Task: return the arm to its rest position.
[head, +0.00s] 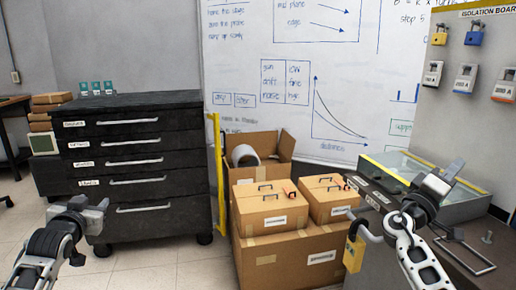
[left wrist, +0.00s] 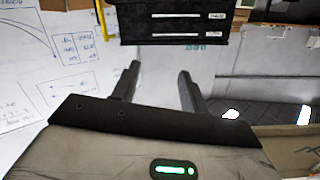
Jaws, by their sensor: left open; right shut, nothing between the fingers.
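My left gripper (head: 98,210) is raised at the lower left of the head view, in front of the dark drawer cabinet. Its two fingers show apart in the left wrist view (left wrist: 157,80), with nothing between them. My right gripper (head: 446,176) is at the right of the head view, over the glass-topped case. It is shut and holds nothing that I can see. Its forearm rises from the lower right edge.
A dark drawer cabinet (head: 140,150) stands at the left. Cardboard boxes (head: 290,245) are stacked in the middle. A glass-topped case (head: 395,162) is at the right, below a board with padlocks (head: 473,35). Floor shows at lower left.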

